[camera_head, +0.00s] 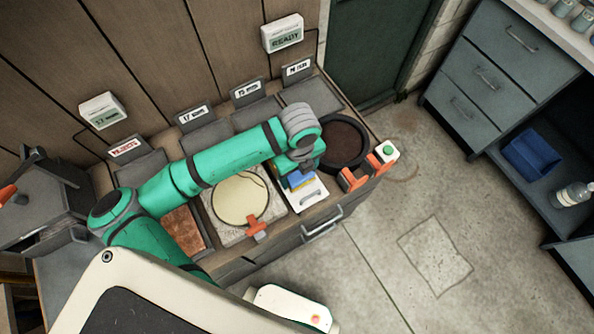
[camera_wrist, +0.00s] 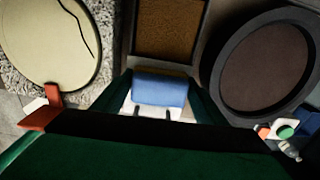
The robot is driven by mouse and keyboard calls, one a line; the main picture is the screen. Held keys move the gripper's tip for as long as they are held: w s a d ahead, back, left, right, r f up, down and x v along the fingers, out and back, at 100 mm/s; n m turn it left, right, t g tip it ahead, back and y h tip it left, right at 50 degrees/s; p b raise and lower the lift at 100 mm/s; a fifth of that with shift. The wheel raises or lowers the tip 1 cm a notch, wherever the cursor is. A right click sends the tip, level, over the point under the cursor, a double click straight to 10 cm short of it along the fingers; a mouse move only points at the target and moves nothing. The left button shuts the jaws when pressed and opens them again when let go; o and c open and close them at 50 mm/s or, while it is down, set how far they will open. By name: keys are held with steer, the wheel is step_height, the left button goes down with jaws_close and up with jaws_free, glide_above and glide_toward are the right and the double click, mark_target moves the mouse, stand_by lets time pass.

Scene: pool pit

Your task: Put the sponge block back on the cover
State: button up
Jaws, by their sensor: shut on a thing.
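The sponge block (camera_wrist: 160,90) is blue and sits between the two fingers of my gripper (camera_wrist: 160,97) in the wrist view. In the head view a small part of the blue block (camera_head: 297,180) shows under my wrist, with a yellow strip beside it. My gripper is shut on the block. A white panel with a dark handle (camera_head: 311,197), which looks like the cover, lies below and in front of the block. Its white surface (camera_wrist: 130,107) also shows below the block in the wrist view. Whether the block touches the panel cannot be told.
A cracked, pale round disc (camera_head: 240,199) with an orange handle lies left of the panel. A dark round pan-like well (camera_head: 343,143) is to the right. Orange clips and a green button box (camera_head: 387,151) stand at the right edge. Labelled tilted plates line the wall.

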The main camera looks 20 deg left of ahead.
mark_target(299, 174)
steer(key=shift+s+a, duration=0.2)
steer(key=shift+s, duration=0.05)
steer(key=shift+d+f, duration=0.15)
steer(key=shift+d, duration=0.05)
steer(key=o, duration=1.3)
steer(key=shift+o, duration=0.2)
steer(key=shift+w, duration=0.1)
steer(key=shift+w+r, duration=0.1)
steer(key=shift+r, duration=0.4)
step_height(299, 174, up, 11)
steer(key=shift+r, duration=0.15)
